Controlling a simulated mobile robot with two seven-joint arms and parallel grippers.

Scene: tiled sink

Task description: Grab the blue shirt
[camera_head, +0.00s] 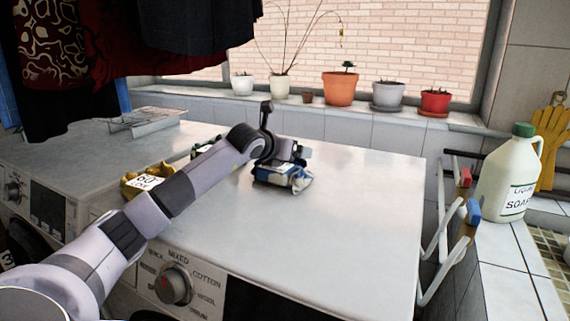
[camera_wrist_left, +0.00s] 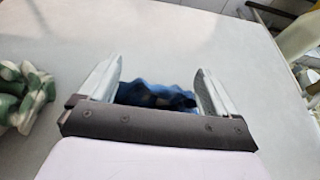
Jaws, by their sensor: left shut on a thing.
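The blue shirt (camera_head: 283,179) is a small crumpled bundle of blue and white cloth on the white top of the right-hand washing machine. My left gripper (camera_head: 285,160) is right over it, its fingers partly hidden behind my arm and wrist. In the left wrist view the blue cloth (camera_wrist_left: 155,95) lies between the two fingers of my left gripper (camera_wrist_left: 155,88), which is shut on it with the fingers held apart by the cloth. My right gripper is not in view.
A yellow cloth (camera_head: 140,181) with a "60°" label lies left, partly behind my arm. A green and white cloth (camera_wrist_left: 22,95) lies left of the gripper. A wire rack (camera_head: 145,120) stands on the left machine. A soap jug (camera_head: 508,175) stands right. The machine top's right side is clear.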

